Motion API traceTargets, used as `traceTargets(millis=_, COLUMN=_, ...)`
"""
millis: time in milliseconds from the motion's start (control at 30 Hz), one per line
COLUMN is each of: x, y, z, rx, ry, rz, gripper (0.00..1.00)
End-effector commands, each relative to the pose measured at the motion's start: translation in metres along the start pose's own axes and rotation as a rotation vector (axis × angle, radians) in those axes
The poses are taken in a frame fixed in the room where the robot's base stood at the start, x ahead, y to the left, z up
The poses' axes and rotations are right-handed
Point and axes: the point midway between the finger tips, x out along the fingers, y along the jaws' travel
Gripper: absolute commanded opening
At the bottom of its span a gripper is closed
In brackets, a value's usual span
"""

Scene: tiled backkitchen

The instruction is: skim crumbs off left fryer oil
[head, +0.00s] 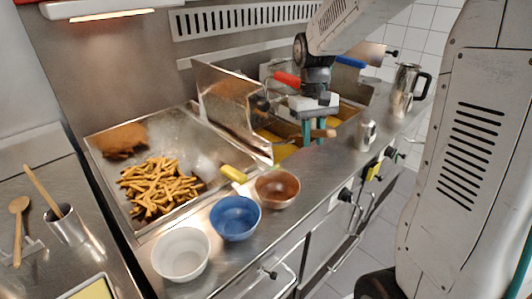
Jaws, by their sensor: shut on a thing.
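The fryer stands at the back right of the counter, with yellow oil (283,151) in its left well, partly hidden by an upright metal panel (228,104) and my arm. My gripper (313,133) is above the fryer's front part, its teal fingers pointing down. It is shut on a tool with a wooden handle (328,134), likely the skimmer. The tool's head is hard to make out, and I cannot tell whether it touches the oil. Crumbs on the oil are too small to tell.
Left of the panel is a tray (107,185) of fries. White (181,254), blue (236,218) and copper-coloured (277,188) bowls line the front edge, near a yellow handle (233,173). A metal shaker (365,135) and a jug (404,91) stand right. Red (287,79) and blue (350,61) handles rise behind.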

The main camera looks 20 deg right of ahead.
Motion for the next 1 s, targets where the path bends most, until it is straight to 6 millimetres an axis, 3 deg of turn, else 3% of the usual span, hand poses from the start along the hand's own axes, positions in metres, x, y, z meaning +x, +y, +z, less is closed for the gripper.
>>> traceTargets(millis=500, x=-0.027, y=0.012, z=0.043, rx=0.001, ry=0.086, rz=-0.002, gripper=0.0)
traceTargets(millis=1000, x=-0.03, y=0.015, z=0.051, rx=0.0, ry=0.095, rz=-0.002, gripper=0.0)
